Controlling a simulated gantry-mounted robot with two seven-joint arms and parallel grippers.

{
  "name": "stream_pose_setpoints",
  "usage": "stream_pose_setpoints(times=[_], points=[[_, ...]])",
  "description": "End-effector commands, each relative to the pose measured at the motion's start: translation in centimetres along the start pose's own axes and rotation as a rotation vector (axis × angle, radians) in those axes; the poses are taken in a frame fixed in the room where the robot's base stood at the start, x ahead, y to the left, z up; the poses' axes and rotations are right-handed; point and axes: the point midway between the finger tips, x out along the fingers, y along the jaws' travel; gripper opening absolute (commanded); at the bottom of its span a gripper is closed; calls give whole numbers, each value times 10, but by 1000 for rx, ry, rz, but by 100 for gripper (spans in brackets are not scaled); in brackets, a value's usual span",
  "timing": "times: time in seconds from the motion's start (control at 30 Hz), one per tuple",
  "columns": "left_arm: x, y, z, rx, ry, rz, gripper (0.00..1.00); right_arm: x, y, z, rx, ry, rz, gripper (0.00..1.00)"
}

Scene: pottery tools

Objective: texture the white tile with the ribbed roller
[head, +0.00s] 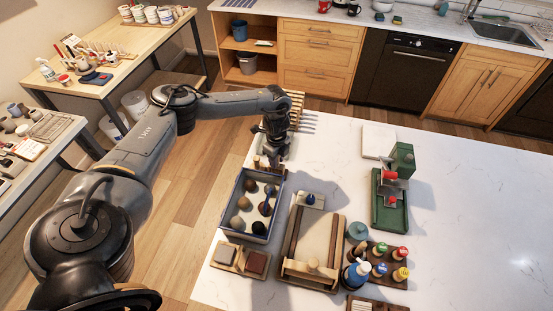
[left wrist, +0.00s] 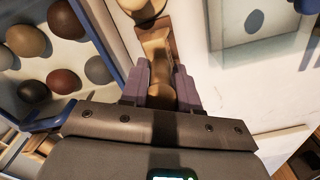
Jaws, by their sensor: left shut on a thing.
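My left gripper (head: 273,158) is at the left edge of the white table, just behind the blue-rimmed crate. In the left wrist view its purple-grey fingers (left wrist: 161,85) are shut on a light wooden, rounded tool (left wrist: 155,48), which looks like the roller. Its ribs cannot be made out, and the fingers hide part of it. A dark wooden block (left wrist: 155,25) is at the tool's far end; I cannot tell whether they touch. A white square slab, apparently the white tile (head: 379,141), lies at the table's back, well to the right of the gripper. My right gripper is not in view.
The crate (head: 226,205) of clay balls is close to the left gripper. A wooden tray with a pale slab (head: 314,228), a green press (head: 389,208) and several colour-topped bottles (head: 401,274) stand to the right. The table's right side is clear.

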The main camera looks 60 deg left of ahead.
Motion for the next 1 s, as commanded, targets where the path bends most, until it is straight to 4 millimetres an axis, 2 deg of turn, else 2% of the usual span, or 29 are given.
stream_pose_setpoints(times=[0.43, 0.47, 0.63, 0.67, 1.0], points=[[0, 0, 0, 1, 0, 1, 0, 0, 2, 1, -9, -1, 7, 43], [0, 0, 0, 1, 0, 1, 32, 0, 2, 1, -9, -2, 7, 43], [0, 0, 0, 1, 0, 1, 58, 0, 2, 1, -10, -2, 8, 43], [0, 0, 0, 1, 0, 1, 60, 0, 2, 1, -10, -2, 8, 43], [-2, 0, 0, 1, 0, 1, 60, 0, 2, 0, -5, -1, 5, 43]])
